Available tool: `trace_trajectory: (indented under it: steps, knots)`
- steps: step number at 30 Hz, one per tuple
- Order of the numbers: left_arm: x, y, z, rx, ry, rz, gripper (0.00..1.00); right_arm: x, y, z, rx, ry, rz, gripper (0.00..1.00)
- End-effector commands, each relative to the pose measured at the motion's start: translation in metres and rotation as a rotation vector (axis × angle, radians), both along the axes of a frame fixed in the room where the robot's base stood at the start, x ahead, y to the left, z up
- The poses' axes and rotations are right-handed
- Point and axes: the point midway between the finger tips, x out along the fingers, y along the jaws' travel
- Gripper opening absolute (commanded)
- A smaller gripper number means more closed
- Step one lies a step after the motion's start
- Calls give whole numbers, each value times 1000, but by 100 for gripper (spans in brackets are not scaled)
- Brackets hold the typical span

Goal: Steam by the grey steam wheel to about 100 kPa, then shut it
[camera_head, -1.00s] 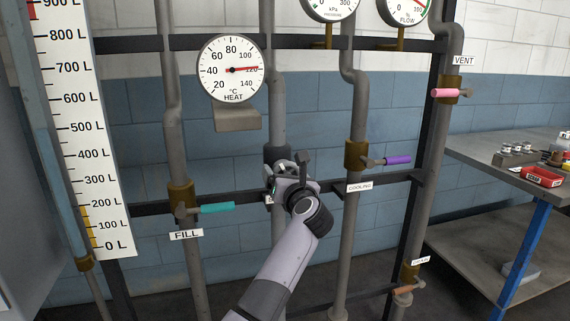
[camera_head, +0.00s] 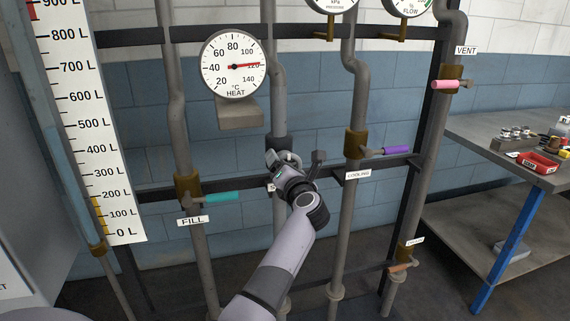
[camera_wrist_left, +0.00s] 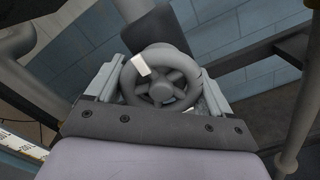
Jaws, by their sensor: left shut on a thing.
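The grey steam wheel (camera_wrist_left: 161,92) fills the space between the jaws of my left gripper (camera_wrist_left: 165,80) in the left wrist view. It is a spoked wheel with a white mark on its rim. My left gripper (camera_head: 285,170) is shut on the wheel, at the pipe in the middle of the rack in the head view, and hides most of it. The pressure gauge (camera_head: 332,4), marked kPa, is cut off by the top edge, so its needle cannot be read. My right gripper is not in view.
The heat gauge (camera_head: 233,65) reads about 120. Teal fill (camera_head: 222,196), purple cooling (camera_head: 397,150), pink vent (camera_head: 447,84) and orange drain (camera_head: 402,267) handles are on neighbouring pipes. A level scale (camera_head: 88,125) stands left; a bench (camera_head: 500,150) stands right.

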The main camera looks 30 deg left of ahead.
Motion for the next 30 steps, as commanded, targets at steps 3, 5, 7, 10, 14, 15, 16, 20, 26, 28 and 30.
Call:
trace_trajectory:
  steps: [3,5,7,10,14,15,16,20,26,28,30]
  knots:
    - [0,0,-2,3,7,0,51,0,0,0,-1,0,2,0]
    - [0,-1,-2,3,6,0,51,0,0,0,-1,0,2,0]
    - [0,-1,-2,3,6,0,51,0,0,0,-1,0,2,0]
    - [0,0,-2,3,5,0,100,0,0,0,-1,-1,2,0]
    - [0,0,-1,2,4,0,100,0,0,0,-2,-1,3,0]
    - [0,0,-1,1,3,-1,100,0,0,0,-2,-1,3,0]
    - [0,-1,-1,1,3,-1,100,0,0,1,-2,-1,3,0]
    - [-6,-8,1,0,2,-2,100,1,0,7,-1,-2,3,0]
    - [-25,-32,0,-1,5,-3,100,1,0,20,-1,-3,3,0]
    - [-33,-39,1,-1,6,-2,100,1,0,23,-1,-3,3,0]
    - [-38,-46,0,0,5,-2,100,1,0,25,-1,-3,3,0]
